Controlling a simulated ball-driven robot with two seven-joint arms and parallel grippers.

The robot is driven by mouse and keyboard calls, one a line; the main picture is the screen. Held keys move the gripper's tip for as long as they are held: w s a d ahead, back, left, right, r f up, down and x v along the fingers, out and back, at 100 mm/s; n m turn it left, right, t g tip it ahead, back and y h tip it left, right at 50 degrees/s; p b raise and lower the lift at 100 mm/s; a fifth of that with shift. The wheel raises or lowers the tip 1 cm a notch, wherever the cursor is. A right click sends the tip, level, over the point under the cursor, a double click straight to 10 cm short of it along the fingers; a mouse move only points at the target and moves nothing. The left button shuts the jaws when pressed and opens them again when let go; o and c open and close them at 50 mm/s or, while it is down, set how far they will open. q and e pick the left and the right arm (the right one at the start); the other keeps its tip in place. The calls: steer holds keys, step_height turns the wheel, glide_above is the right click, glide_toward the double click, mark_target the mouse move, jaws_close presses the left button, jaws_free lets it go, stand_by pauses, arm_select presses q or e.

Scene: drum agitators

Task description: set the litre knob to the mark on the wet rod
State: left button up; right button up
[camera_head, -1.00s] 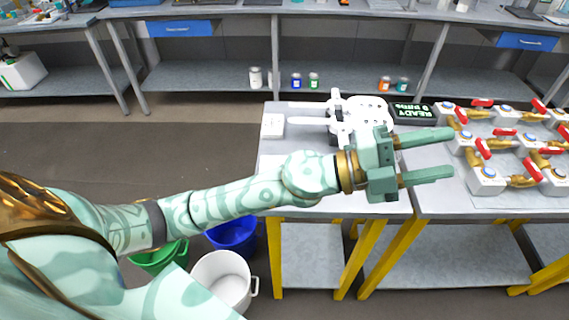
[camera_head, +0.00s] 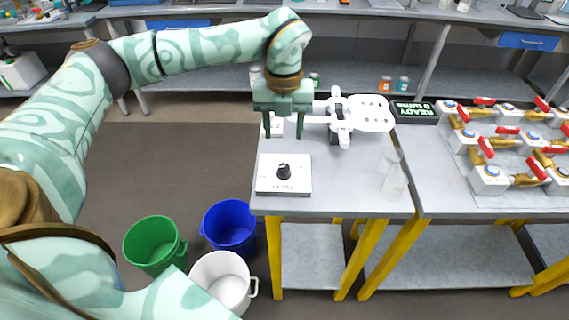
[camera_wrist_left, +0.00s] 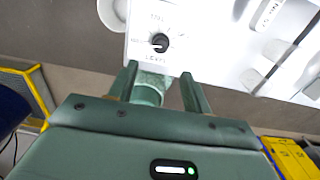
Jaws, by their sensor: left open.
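The litre knob (camera_head: 284,171) is a small black dial on a white square plate (camera_head: 265,187) near the left front of the grey bench. The knob also shows in the left wrist view (camera_wrist_left: 160,42), with small marks and lettering around it. Its exact setting is too small to read. My left gripper (camera_head: 284,133) is open and empty, fingers pointing down, behind the knob and apart from it. In the left wrist view its two fingers (camera_wrist_left: 160,74) stand just below the plate. No rod with a wet mark can be made out. My right gripper is not in view.
A white fixture (camera_head: 372,119) stands behind the knob, beside a READY display (camera_head: 415,112). Clear glasses (camera_head: 394,182) stand at the bench's right. Red-handled brass valves (camera_head: 495,150) fill the right bench. Blue (camera_head: 230,228), green (camera_head: 152,246) and white (camera_head: 222,284) buckets stand on the floor.

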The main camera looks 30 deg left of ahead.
mark_target(284, 167)
arm_select(q)
step_height(284, 167, down, 11)
steer(key=shift+f+b, duration=0.1)
steer(key=shift+b, duration=0.9)
steer(key=c, duration=1)
